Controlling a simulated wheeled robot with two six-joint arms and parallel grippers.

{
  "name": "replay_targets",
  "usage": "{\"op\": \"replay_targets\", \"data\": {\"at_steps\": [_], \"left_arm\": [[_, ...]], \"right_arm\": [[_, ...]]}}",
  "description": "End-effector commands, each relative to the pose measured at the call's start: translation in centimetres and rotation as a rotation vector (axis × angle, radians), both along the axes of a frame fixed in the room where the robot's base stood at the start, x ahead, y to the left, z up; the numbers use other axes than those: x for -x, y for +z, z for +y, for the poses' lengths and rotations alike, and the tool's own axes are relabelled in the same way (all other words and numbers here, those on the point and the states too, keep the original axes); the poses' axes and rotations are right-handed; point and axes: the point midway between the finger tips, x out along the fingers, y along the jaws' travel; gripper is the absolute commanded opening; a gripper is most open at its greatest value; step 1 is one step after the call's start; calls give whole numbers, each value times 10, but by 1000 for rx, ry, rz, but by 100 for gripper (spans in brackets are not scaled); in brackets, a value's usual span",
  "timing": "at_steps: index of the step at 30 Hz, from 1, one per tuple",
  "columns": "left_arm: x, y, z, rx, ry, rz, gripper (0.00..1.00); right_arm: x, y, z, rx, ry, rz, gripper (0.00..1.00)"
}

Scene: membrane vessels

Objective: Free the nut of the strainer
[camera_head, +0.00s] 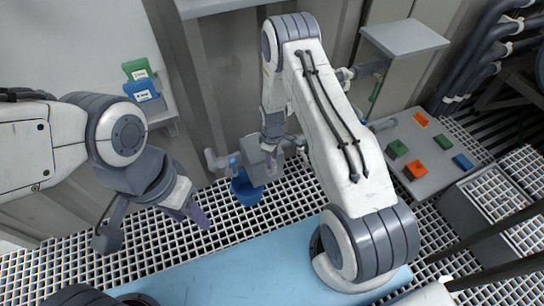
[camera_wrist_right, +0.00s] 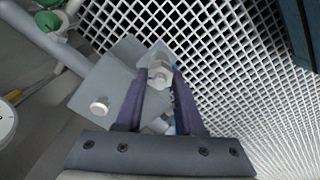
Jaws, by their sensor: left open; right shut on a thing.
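The strainer (camera_head: 255,160) is a grey block on a pipe in the middle of the head view. In the right wrist view its grey body (camera_wrist_right: 104,85) lies left of my fingers, and a pale nut (camera_wrist_right: 160,72) shows between the fingertips. My right gripper (camera_wrist_right: 161,88) is shut on the nut, with one purple finger on each side. In the head view my right gripper (camera_head: 271,152) reaches down at the strainer and partly hides it; the nut is not clear there. My left gripper (camera_head: 195,211) is open and empty, left of and nearer than the strainer.
A blue bucket (camera_head: 246,189) stands on the grating under the strainer. A grey table (camera_head: 428,166) with several coloured blocks is at right. Pipes run beside the strainer, with green-handled valves (camera_wrist_right: 48,21).

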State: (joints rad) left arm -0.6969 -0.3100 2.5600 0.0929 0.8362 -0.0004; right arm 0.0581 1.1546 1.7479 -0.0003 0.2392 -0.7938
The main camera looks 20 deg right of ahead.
Motion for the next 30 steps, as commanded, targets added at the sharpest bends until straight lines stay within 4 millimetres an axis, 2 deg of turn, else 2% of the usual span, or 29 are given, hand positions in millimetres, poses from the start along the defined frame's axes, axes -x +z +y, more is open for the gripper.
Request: {"op": "replay_targets", "data": {"at_steps": [15,30], "left_arm": [[0,18,0,0,0,0,50],[0,22,0,0,0,0,50]], "right_arm": [[0,2,0,0,422,0,0],[-1,1,0,1,565,-2,0]]}}
